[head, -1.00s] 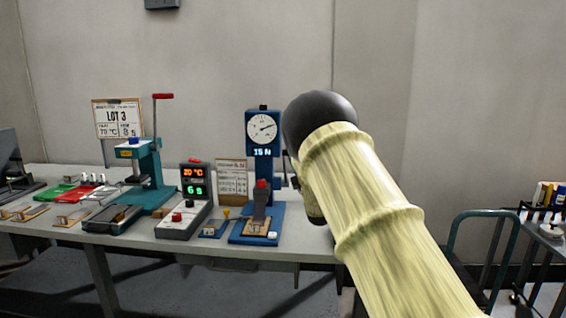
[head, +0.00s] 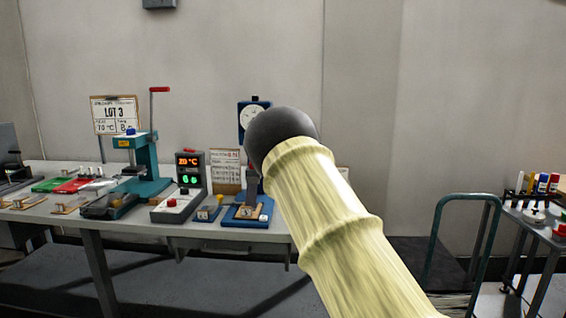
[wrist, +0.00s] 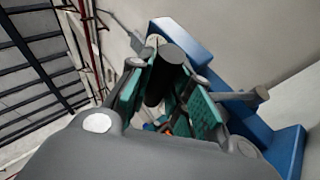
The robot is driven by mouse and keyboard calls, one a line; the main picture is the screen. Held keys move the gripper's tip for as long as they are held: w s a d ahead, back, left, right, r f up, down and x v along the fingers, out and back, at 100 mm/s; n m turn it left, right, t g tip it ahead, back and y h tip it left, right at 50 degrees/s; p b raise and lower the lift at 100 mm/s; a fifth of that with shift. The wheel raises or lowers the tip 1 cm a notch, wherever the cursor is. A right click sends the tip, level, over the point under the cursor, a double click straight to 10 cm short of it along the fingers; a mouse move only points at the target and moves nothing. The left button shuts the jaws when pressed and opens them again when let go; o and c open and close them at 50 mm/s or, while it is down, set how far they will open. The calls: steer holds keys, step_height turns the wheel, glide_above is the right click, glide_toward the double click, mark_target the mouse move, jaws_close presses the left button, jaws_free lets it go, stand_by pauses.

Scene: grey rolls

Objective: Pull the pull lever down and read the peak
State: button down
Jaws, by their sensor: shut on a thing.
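The blue tester (head: 243,134) with its round dial (head: 250,117) stands at the right end of the table. My arm covers part of its dial and column, and the needle cannot be read clearly. The pull lever is hidden behind my arm in the head view. In the wrist view my gripper (wrist: 178,80) is shut, its teal pads on either side of a dark round bar, which looks like the lever's grip (wrist: 156,88). The tester's blue body (wrist: 188,42) shows behind and to the right of the fingers.
Left of the tester stand a control box with lit displays (head: 189,161) and a teal press with a red-handled lever (head: 159,90). A LOT 3 sign (head: 115,114) stands behind. A cart (head: 440,225) is at the right. Small trays lie on the table (head: 215,237).

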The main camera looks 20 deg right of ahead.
steer(key=shift+d+f, duration=0.1)
steer(key=shift+f, duration=0.05)
steer(key=c, duration=1.3)
jaws_free()
steer(key=shift+w+d+f, duration=0.1)
steer(key=v, duration=1.2)
